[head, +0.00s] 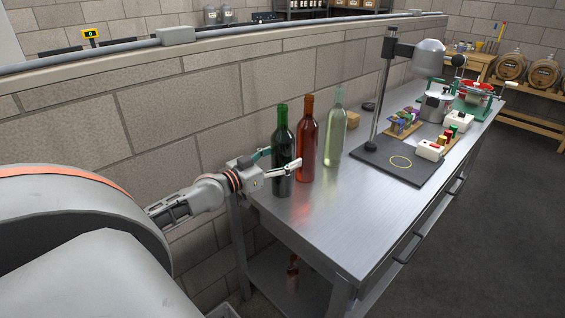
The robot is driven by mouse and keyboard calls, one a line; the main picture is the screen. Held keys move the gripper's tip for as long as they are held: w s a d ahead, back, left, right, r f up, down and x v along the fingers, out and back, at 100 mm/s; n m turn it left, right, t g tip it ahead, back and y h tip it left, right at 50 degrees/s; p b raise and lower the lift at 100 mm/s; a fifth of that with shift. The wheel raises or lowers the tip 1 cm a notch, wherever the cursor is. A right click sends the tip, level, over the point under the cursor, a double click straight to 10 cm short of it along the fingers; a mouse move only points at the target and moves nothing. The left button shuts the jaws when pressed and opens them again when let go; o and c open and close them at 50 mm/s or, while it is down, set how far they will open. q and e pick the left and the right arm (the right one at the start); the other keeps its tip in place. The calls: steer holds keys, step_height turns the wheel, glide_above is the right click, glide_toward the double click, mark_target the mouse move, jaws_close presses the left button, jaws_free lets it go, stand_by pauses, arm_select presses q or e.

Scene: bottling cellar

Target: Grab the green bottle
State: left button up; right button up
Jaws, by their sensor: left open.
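The green bottle (283,138), dark glass with a green capsule, stands upright at the near left end of the steel table, against the wall side. My left gripper (281,163) is open at the bottle's lower half. One finger shows in front of the glass and the other reaches toward its far side, so the bottle appears to be between them. I cannot tell whether either finger touches it. My right gripper is not in view.
A red bottle (306,140) stands just right of the green one, and a pale clear bottle (335,135) beyond it. A stand with a dark base (395,165) is further along the steel table (325,232). The table's front part is clear.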

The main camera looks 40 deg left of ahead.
arm_select(q)
jaws_close()
steer(key=shift+r, duration=0.25)
